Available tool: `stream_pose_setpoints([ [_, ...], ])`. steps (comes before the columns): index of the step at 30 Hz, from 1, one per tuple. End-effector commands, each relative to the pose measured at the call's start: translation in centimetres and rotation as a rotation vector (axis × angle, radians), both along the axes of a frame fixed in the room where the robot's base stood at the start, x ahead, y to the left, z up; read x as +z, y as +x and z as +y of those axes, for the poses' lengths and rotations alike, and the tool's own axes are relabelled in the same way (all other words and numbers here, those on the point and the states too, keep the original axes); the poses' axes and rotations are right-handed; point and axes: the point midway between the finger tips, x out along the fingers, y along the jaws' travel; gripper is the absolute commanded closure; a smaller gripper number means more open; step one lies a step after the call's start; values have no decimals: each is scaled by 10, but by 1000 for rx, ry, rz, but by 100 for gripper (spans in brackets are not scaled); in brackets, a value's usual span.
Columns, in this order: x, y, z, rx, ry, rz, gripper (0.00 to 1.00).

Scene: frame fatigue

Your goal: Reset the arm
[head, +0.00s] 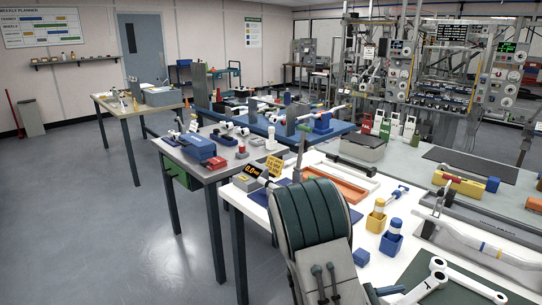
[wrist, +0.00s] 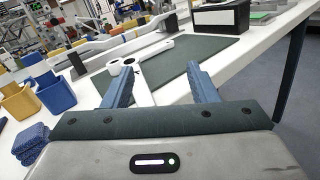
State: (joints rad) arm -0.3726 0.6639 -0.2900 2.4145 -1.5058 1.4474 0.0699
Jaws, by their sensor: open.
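My gripper (wrist: 160,76) shows in the wrist view with its two blue fingers wide apart and nothing held between them. Beyond the fingers, a white crank arm (wrist: 143,82) lies on a dark green mat (wrist: 195,52) on the white bench. In the head view, my arm rises at the bottom centre, in front of the white bench. The crank arm (head: 437,272) also shows there, on the mat at the lower right. The fingers cannot be made out clearly in the head view.
A yellow bin (head: 376,221) and a blue bin (head: 391,243) stand on the bench right of my arm. A silver bar (head: 480,246) lies behind the mat. In the wrist view, a black box (wrist: 221,18) stands at the back. Open floor (head: 130,230) lies left of the benches.

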Motion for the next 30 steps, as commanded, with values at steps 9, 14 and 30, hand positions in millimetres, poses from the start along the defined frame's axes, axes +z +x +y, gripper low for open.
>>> stream_pose_setpoints([
  [9,35,-74,11,-403,397,-332,47],
  [14,46,-97,34,-569,611,-506,47],
  [30,120,-111,143,-938,1353,-1115,47],
])
